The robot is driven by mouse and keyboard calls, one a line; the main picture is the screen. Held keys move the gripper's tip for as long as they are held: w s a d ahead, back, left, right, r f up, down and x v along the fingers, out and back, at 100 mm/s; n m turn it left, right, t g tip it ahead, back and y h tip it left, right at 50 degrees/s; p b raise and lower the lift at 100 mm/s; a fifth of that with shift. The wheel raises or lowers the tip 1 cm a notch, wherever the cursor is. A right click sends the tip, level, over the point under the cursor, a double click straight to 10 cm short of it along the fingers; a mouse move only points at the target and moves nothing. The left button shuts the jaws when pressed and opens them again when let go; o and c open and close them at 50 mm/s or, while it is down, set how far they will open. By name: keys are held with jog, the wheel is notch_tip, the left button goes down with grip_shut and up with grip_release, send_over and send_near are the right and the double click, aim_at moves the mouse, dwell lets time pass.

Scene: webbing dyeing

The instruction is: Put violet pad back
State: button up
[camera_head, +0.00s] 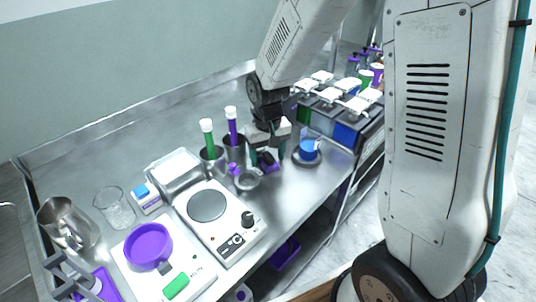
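My gripper (267,153) points down over the bench, right of the two metal cups. A small violet piece (267,158), probably the violet pad, shows between and just below its fingertips, close to a dark base. The fingers cover part of it, so I cannot tell whether they grip it or stand apart from it. A blue pad (308,147) sits on a round dark base just to the right. Another small violet piece (235,169) lies by a small round grey dish (247,180) to the left.
Two metal cups (211,164) hold green and violet capped tubes. A hotplate (207,206), a scale with a violet bowl (148,245), a glass beaker (115,208) and a steel jug (68,225) fill the left. A rack with white-lidded jars (345,130) stands right.

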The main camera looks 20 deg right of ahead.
aim_at(268, 155)
notch_tip(268, 155, up, 12)
jog(key=r, duration=0.1)
jog(key=s+d+r, duration=0.1)
jog(key=s+r, duration=0.2)
jog(key=s, duration=0.9)
jog(key=s+d+r+t, duration=0.1)
jog(key=s+r, duration=0.3)
jog(key=s, duration=0.8)
jog(key=shift+s+d, duration=0.4)
jog(key=shift+d, duration=0.2)
